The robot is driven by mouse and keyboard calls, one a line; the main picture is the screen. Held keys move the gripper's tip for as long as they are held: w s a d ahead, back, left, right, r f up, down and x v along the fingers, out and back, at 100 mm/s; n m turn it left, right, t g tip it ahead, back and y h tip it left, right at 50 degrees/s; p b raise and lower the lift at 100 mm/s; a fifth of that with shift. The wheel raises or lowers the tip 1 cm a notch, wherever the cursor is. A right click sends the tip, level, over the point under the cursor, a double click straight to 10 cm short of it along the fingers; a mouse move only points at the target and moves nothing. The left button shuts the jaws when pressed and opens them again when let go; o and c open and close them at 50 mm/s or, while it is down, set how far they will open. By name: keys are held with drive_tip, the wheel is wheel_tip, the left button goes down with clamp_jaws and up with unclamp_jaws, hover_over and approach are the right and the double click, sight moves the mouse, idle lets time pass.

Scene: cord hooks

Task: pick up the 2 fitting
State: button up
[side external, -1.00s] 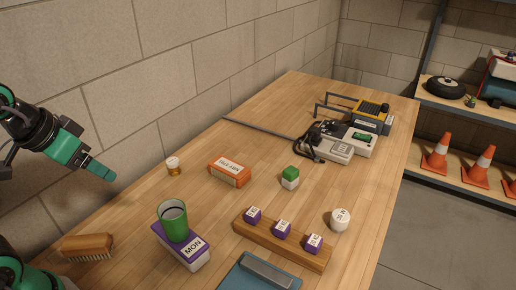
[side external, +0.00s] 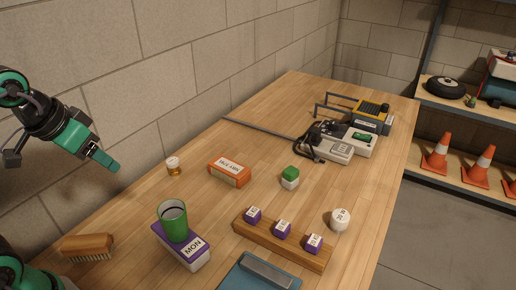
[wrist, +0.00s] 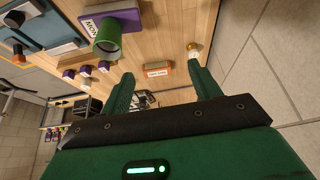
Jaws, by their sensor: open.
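A small brass-coloured fitting with a white top (side external: 173,167) stands on the wooden table near the wall. It also shows in the wrist view (wrist: 193,48), near the tip of the right-hand finger; its marking is too small to read. A white round piece with dark marking (side external: 340,219) stands at the table's right; I cannot tell which of them is the 2 fitting. My gripper (side external: 112,166) is in the air to the left of the brass fitting, apart from it. In the wrist view its two fingers (wrist: 163,88) are spread with nothing held between them.
An orange labelled box (side external: 229,173) lies right of the brass fitting. A green cup (side external: 173,222) stands on a purple-and-white MON box (side external: 186,257). A brush (side external: 88,246), a wooden rack with purple-topped blocks (side external: 260,240) and a green-and-white block (side external: 290,178) stand around. Devices sit farther back.

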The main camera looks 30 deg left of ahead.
drive_tip(key=w+a+g, duration=0.2)
drive_tip(key=w, duration=0.6)
drive_tip(key=n+g, duration=0.1)
drive_tip(key=g, duration=0.2)
hover_over(172, 161)
drive_tip(key=f, duration=1.6)
drive_tip(key=shift+s+f, duration=0.2)
drive_tip(key=shift+f, duration=0.2)
drive_tip(key=shift+w+f, duration=0.1)
drive_tip(key=shift+f, duration=0.2)
drive_tip(key=shift+f, duration=0.1)
drive_tip(key=shift+f, duration=1.2)
drive_tip(key=shift+f, duration=0.1)
drive_tip(key=shift+w+f, duration=0.15)
drive_tip(key=shift+f, duration=2.3)
